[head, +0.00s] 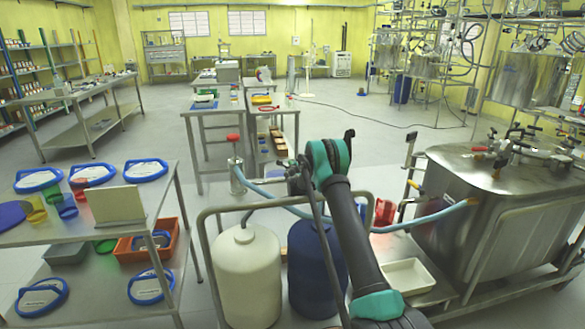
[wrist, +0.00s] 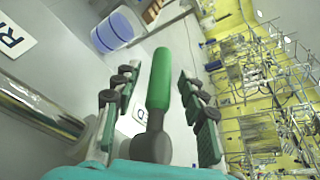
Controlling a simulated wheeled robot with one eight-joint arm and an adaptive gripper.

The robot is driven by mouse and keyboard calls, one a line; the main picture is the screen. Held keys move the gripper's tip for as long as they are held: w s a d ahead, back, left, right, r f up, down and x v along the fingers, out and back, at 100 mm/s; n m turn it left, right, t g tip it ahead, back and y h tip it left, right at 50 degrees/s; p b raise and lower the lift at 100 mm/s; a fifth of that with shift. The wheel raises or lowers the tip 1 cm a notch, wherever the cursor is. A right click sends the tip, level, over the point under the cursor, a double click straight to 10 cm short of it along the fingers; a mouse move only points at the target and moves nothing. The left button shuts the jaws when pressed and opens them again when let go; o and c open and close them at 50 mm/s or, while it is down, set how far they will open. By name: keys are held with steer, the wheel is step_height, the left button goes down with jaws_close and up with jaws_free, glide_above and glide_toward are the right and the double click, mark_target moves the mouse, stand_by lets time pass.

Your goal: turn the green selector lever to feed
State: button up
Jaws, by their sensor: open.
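In the wrist view the green selector lever (wrist: 160,78) has a long rounded green handle on a dark grey stem. It stands between the two fingers of my gripper (wrist: 158,84). The fingers are open, with a visible gap on each side of the handle. The stem's lower end is hidden behind the teal gripper body. A white label (wrist: 12,40) with partly visible letters lies at the upper left, and a smaller one (wrist: 139,112) shows behind the lever. I cannot make out the feed mark. In the head view my arm hides the lever.
A shiny metal cylinder (wrist: 40,108) is left of my gripper in the wrist view. In the head view, a white jug (head: 247,275), a blue drum (head: 308,270) and a pale blue hose (head: 400,226) surround my arm. A steel tank (head: 500,215) stands at right.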

steer(key=shift+s, duration=0.1)
steer(key=v, duration=0.7)
steer(key=shift+s, duration=0.15)
